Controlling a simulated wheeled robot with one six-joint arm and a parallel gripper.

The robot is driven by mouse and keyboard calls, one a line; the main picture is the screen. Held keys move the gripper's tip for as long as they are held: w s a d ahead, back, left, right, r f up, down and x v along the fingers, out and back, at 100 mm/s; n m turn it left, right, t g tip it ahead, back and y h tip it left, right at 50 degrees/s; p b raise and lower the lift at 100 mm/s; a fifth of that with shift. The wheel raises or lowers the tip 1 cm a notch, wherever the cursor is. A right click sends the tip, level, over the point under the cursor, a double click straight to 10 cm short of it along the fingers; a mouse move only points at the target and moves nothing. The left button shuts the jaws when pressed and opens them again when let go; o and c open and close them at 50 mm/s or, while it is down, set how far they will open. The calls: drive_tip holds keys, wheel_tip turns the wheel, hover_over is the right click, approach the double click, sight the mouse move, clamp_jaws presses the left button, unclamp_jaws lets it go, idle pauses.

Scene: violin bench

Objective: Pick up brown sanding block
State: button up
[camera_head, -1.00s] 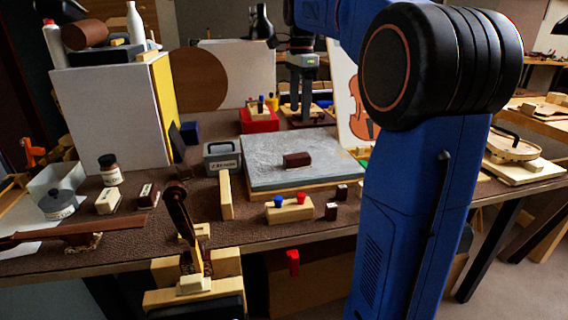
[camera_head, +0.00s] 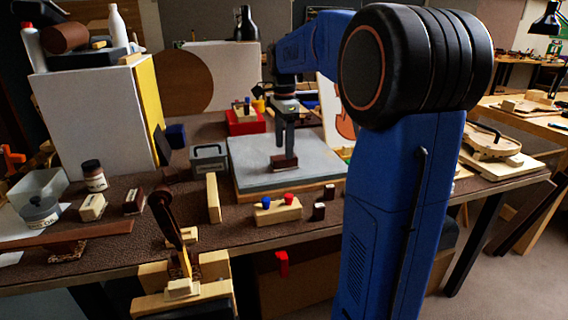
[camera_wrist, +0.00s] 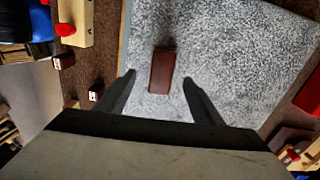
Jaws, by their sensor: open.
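The brown sanding block (camera_head: 283,163) lies on the grey stone slab (camera_head: 255,180) on the bench. In the wrist view the block (camera_wrist: 162,70) lies on the speckled slab (camera_wrist: 225,40), its long side running up and down the picture. My gripper (camera_head: 285,150) is over the block in the head view, its fingers pointing down. In the wrist view my gripper (camera_wrist: 158,82) is open and empty, with one finger on each side of the block's near end and a gap on both sides. Whether the fingertips have reached the block's height I cannot tell.
A wooden stand with blue and red knobs (camera_head: 277,210) and two small dark blocks are in front of the slab. A grey caddy (camera_head: 208,158) is to its left. A red box (camera_head: 245,122) stands behind it. The slab around the block is clear.

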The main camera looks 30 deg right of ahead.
drive_tip(key=shift+w+f, duration=0.15)
drive_tip(key=shift+f, duration=2.45)
drive_tip(key=shift+c, duration=0.6)
drive_tip(key=c, duration=1.1)
drive_tip(key=shift+o, duration=0.2)
wheel_tip(320, 180, up, 10)
drive_tip(key=shift+r, duration=0.1)
